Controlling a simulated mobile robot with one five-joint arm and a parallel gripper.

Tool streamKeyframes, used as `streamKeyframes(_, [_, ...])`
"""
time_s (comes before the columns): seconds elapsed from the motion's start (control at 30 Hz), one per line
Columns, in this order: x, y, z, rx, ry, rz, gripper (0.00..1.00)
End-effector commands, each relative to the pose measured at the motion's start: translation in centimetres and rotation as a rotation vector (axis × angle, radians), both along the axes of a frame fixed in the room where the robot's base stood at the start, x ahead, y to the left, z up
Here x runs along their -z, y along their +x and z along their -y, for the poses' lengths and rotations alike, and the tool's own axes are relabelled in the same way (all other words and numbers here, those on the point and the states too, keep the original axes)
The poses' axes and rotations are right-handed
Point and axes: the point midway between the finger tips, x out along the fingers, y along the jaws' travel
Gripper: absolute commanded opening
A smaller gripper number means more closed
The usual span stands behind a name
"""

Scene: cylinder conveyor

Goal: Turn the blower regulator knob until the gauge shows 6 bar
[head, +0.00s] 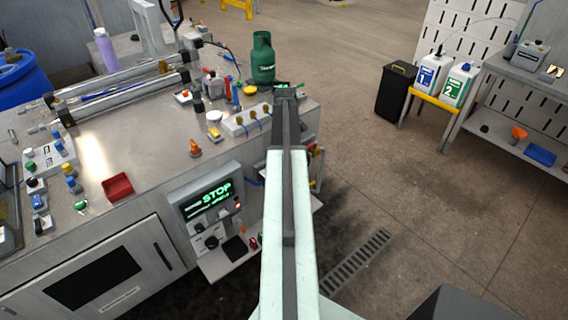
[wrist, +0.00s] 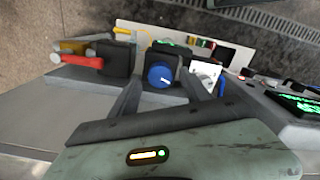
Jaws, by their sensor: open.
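In the wrist view a round blue knob (wrist: 160,75) sits on a dark block at the bench edge. A white-faced gauge (wrist: 206,74) is just right of it; its reading is too small to tell. My gripper (wrist: 158,84) is open, with one dark finger on each side of the knob in the picture. I cannot tell whether the fingers touch it. In the head view my arm reaches over the right end of the bench and hides the knob, the gauge and the fingertips.
The steel bench (head: 140,150) carries rollers, small fittings, a red tray (head: 117,187) and a green gas bottle (head: 263,58). A panel with a green STOP display (head: 208,199) is on its front. A red-handled valve (wrist: 80,61) is left of the knob.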

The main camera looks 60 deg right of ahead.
Motion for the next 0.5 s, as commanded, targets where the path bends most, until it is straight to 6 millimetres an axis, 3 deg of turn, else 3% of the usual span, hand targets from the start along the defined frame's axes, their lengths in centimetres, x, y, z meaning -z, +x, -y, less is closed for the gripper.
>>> streamKeyframes(0.03, [1.47,0.01,-0.01,0.0,0.0,0.0,0.55])
streamKeyframes(0.1, [1.82,0.02,-0.01,0.0,0.0,0.0,0.55])
streamKeyframes(0.37, [1.56,0.06,-0.05,-0.001,0.0,0.0,0.55])
streamKeyframes(0.5, [1.55,0.07,-0.06,-0.001,0.0,0.0,0.16])
